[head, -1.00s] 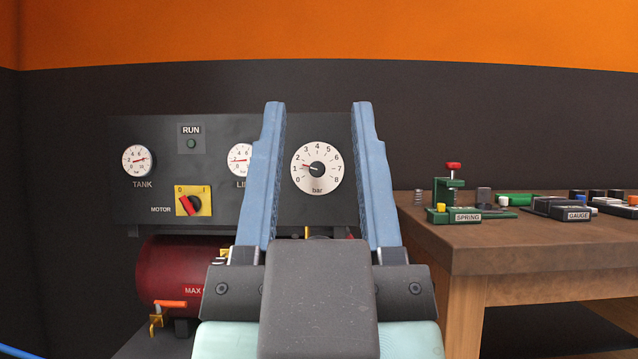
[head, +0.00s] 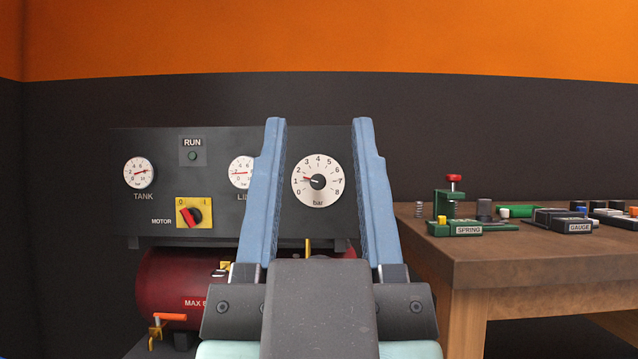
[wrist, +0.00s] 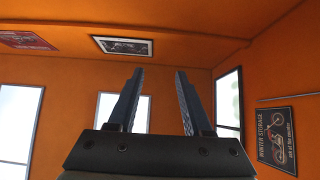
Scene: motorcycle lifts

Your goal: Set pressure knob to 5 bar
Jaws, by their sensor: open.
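The pressure dial (head: 332,198) is a white disc marked 0 to 8 bar on the dark compressor panel (head: 225,210). At its middle is a small black knob (head: 317,181), and a red pointer is near the 1 mark. My gripper (head: 318,122) is open and empty, pointing upward in front of the panel. In the head view its blue fingers stand on either side of the dial, which shows whole between them. I see no contact with the knob. In the wrist view my gripper (wrist: 158,72) faces walls and ceiling, and the dial is not visible.
The tank gauge (head: 139,172) and yellow motor switch (head: 208,213) are on the panel's left. My left finger partly hides the line gauge (head: 239,172). A red tank (head: 175,285) lies below. A wooden bench (head: 500,263) with several tools stands right.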

